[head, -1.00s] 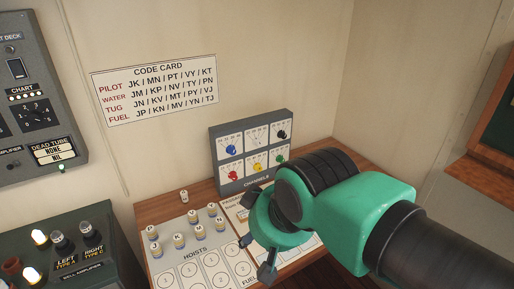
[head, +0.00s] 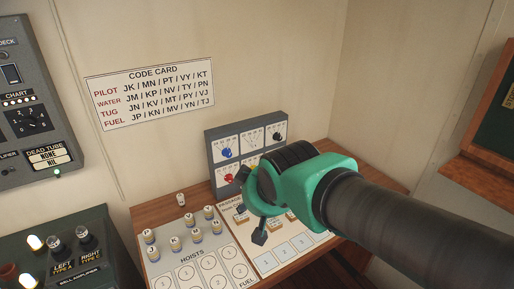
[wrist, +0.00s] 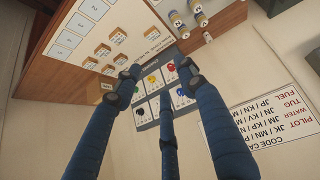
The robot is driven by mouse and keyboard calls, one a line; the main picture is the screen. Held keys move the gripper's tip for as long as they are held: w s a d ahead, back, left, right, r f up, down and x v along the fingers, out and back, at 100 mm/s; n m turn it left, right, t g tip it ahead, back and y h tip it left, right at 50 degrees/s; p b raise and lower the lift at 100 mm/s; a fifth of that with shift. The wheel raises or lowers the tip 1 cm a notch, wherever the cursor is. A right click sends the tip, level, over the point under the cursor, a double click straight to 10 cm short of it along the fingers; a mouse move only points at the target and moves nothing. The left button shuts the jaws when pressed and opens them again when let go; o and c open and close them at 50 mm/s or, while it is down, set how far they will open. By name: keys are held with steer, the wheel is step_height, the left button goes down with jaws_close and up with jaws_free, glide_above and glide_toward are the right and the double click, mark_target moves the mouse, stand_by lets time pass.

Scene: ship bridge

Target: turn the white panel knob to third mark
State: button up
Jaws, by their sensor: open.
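The grey channels box (head: 211,158) stands against the wall at the back of the desk, with two rows of coloured knobs on white plates. The white knob (head: 252,146) is in the middle of the top row, between the blue knob (head: 227,152) and the black knob (head: 276,139). It blends with its plate, so its pointer and marks cannot be read. My gripper (head: 250,205) is in front of the box's lower part, open and empty. In the wrist view the box appears upside down between my spread fingers (wrist: 160,80), and the white knob's place is largely behind one finger.
The red knob (head: 229,177) is lower left on the box; my gripper covers most of the others there. Several lettered pegs (head: 175,243) stand on the hoists sheet (head: 160,268). A code card (head: 150,93) hangs above. A bell amplifier (head: 85,262) is at left.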

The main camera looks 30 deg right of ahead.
steer(key=w+d+f+n+t+h+p, duration=0.1)
steer(key=w+d+f+n+t, duration=0.1)
steer(key=w+d, duration=0.6)
steer(key=w+d+f+n+t+h+p, duration=0.1)
steer(key=w+d+n+t, duration=0.1)
steer(key=w+d, duration=0.65)
steer(key=n+t+y+p, duration=0.3)
steer(key=n+t, duration=0.2)
steer(key=t, duration=0.2)
glide_toward(256, 147)
steer(key=shift+s, duration=2.3)
steer(key=shift+d+r, duration=0.1)
steer(key=shift+w, duration=0.1)
steer(key=w, duration=1.3)
steer(key=shift+w+b, duration=0.3)
steer(key=shift+b, duration=0.1)
jaws_close()
